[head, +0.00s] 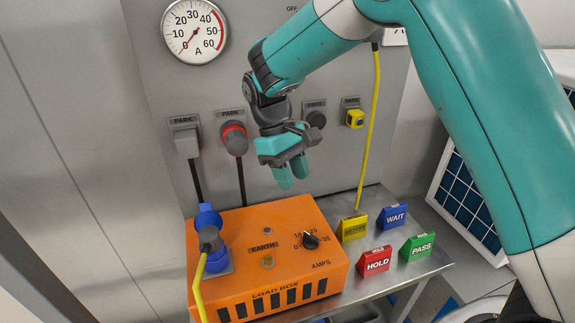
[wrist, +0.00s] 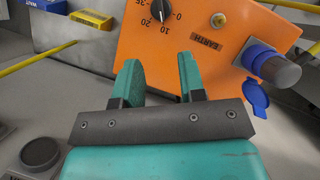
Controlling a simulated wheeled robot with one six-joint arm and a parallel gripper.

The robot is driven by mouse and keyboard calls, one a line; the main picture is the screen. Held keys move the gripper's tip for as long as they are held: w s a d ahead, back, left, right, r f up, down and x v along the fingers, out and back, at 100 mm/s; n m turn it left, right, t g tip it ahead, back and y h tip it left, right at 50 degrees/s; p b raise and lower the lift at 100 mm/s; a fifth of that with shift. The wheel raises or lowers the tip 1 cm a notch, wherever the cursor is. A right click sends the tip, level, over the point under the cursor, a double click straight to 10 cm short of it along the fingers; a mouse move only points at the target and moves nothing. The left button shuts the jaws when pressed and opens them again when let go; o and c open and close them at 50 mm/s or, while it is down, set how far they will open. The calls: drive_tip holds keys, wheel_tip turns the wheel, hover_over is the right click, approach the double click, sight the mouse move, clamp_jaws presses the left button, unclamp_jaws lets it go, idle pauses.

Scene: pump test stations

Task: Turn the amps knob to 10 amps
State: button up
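The amps knob (head: 311,241) is a small black round knob on the sloping top of the orange load box (head: 285,215), above the word AMPS. Numbers from 0 to 35 are printed around it. It also shows at the top edge of the wrist view (wrist: 162,10), with a pale pointer line. I cannot read for sure which number it points at. My gripper (head: 292,177) hangs above the rear of the box, fingers downward, apart from the knob. In the wrist view its teal fingers (wrist: 159,80) are spread with nothing between them.
A blue connector (head: 211,240) with a yellow cable is plugged in at the box's left. WAIT (head: 394,216), HOLD (head: 374,261), PASS (head: 418,247) and yellow (head: 353,228) signs stand right of the box. Parked plugs (head: 234,138) and a gauge (head: 194,30) are on the back panel.

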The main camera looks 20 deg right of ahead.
drive_tip(key=shift+v, duration=1.5)
drive_tip(key=shift+s, duration=0.1)
drive_tip(key=s+r+t+y, duration=0.2)
drive_tip(key=s+r+y, duration=0.1)
drive_tip(key=s, duration=0.9)
drive_tip(key=s+a+r+n+t+y, duration=0.1)
drive_tip(key=s+r+y, duration=0.2)
drive_tip(key=s, duration=0.9)
drive_tip(key=shift+s+r+t, duration=0.3)
drive_tip(key=shift+r+t, duration=0.1)
